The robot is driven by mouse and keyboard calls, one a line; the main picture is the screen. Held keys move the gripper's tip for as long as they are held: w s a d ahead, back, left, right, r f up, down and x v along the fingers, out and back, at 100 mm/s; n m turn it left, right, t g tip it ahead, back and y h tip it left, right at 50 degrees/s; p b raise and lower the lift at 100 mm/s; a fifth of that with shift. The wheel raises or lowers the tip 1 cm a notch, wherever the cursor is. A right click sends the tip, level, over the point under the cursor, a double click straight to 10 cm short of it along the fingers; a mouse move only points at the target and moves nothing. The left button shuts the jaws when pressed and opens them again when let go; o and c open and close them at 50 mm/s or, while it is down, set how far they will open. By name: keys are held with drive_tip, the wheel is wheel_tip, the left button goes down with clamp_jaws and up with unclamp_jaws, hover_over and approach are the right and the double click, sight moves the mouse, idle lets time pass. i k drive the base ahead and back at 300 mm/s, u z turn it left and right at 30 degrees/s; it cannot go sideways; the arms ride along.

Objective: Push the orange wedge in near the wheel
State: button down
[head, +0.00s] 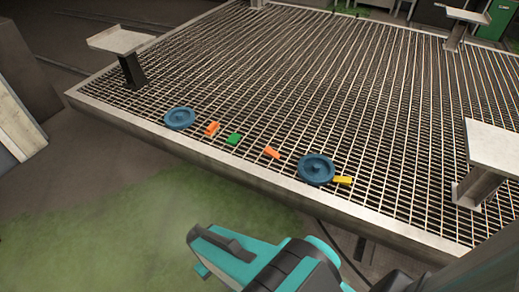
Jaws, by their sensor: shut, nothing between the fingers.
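Two orange wedges lie on the steel grating (300,95). One orange wedge (212,128) is just right of the left blue wheel (180,118), with a small gap. The other orange wedge (271,152) lies left of the right blue wheel (316,169), with a wider gap. A green wedge (234,138) lies between the orange wedges. A yellow wedge (342,180) lies against or very close to the right side of the right wheel. My gripper (198,250) is at the bottom, in front of the platform, shut and apart from all wedges. Its tips are hard to make out.
The grating has a raised pale rim along its front edge (220,168). Posts with flat tops stand at the left (120,40), the right (494,146) and the far right (468,16). The grating behind the wedges is clear. Green-stained floor (120,225) lies in front.

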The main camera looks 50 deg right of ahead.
sight(268, 151)
drive_tip(key=z, duration=0.1)
drive_tip(key=i, duration=0.95)
drive_tip(key=u, duration=0.05)
